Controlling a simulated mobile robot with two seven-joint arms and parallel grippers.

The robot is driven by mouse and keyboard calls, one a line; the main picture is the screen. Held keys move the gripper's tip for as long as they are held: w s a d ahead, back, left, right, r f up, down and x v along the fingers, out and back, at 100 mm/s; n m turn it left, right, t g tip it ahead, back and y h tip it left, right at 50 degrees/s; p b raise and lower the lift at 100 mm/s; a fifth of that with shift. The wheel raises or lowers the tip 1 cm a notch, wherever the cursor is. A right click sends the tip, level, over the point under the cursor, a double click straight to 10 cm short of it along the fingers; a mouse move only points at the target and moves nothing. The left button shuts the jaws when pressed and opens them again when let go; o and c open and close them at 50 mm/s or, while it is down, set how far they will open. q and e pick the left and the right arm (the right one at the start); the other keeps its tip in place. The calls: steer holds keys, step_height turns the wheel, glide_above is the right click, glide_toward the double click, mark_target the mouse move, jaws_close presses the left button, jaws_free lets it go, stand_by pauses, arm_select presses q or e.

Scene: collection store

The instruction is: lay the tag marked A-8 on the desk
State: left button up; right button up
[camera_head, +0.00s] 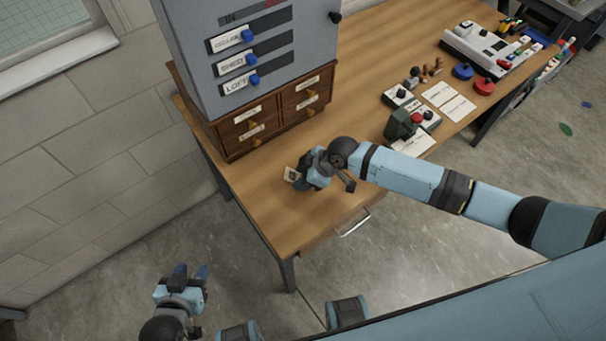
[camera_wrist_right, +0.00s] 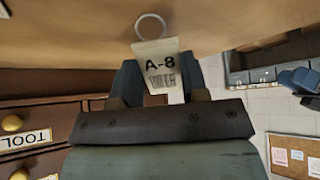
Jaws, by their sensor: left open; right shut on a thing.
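The tag marked A-8 (camera_wrist_right: 160,62) is a pale card with a metal ring at its end. It is between the fingers of my right gripper (camera_wrist_right: 160,85), which is shut on it. In the head view the tag (camera_head: 292,174) shows at the tip of my right gripper (camera_head: 303,176), over the near left part of the wooden desk (camera_head: 258,190). I cannot tell whether the tag touches the desk top. My left gripper (camera_head: 189,275) is open and empty, low over the floor to the left of the desk.
A small wooden drawer cabinet (camera_head: 232,130) with a grey labelled box (camera_head: 290,50) on it stands at the desk's back left. Stamps, cards (camera_head: 449,101) and ink pads lie farther right. The desk top around my right gripper is clear. A drawer handle (camera_head: 353,223) sticks out in front.

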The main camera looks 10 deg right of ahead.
steer(key=o, duration=1)
steer(key=v, duration=1.4)
steer(key=shift+f, duration=0.1)
